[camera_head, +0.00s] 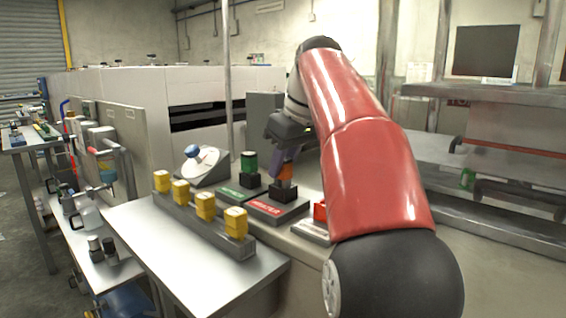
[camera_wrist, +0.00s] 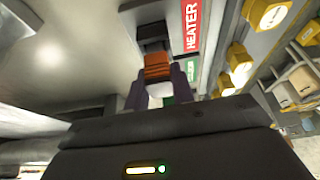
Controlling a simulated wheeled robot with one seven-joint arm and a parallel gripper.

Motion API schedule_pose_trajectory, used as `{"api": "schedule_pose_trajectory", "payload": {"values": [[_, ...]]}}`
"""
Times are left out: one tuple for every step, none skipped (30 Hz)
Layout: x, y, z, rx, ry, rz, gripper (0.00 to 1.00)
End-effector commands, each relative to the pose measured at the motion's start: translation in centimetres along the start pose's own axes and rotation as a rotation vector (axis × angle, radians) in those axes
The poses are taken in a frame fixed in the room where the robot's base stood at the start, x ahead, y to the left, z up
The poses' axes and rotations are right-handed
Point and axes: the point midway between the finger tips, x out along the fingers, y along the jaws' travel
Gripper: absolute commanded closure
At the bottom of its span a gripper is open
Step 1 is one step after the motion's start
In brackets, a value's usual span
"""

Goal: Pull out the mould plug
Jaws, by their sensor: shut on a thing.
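My gripper (camera_head: 287,160) has purple fingers and is shut on an orange plug (camera_head: 284,173). This plug stands on a black socket behind the red HEATER label (camera_head: 272,207). In the wrist view the orange plug (camera_wrist: 157,66) sits between my fingertips (camera_wrist: 158,80), against the dark socket (camera_wrist: 153,38); I see no clear gap between plug and socket. A green plug (camera_head: 249,161) stands upright in the neighbouring black socket to the left, behind a green label (camera_head: 240,193) whose text is too small to read. I cannot tell from the labels which plug is the mould plug.
Several yellow blocks (camera_head: 205,206) stand in a row on a grey rail in front of the sockets. A red part (camera_head: 320,212) lies right of the HEATER socket, partly hidden by my arm. The steel bench (camera_head: 190,255) is clear in front.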

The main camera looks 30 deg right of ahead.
Motion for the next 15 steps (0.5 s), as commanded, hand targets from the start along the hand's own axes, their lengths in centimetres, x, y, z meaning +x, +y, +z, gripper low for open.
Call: {"api": "schedule_pose_trajectory", "payload": {"values": [[-0.4,0.0,-0.2,0.0,0.0,0.0,0.99],[-0.5,0.0,-0.2,0.0,0.0,0.0,0.99],[-0.7,0.0,-0.3,0.0,0.0,0.0,0.99],[-0.8,0.0,-0.3,0.0,0.0,0.0,0.99],[-0.9,0.0,-0.4,0.0,0.0,0.0,0.99],[-1.0,0.0,-0.4,0.0,0.0,0.0,0.99],[-1.1,0.0,-0.5,0.0,0.0,0.0,0.99],[-1.2,0.0,-0.5,0.0,0.0,0.0,0.99],[-1.3,0.0,-0.6,0.0,0.0,0.0,0.99],[-1.4,0.0,-0.6,0.0,0.0,0.0,0.99],[-1.6,0.0,-0.6,0.0,0.0,0.0,0.99],[-1.7,0.0,-0.7,0.0,0.0,0.0,0.99],[-1.8,0.0,-0.7,0.0,0.0,0.0,0.99],[-1.9,0.0,-0.8,0.0,0.0,0.0,0.99],[-2.0,0.0,-0.8,0.0,0.0,0.0,0.99]]}}
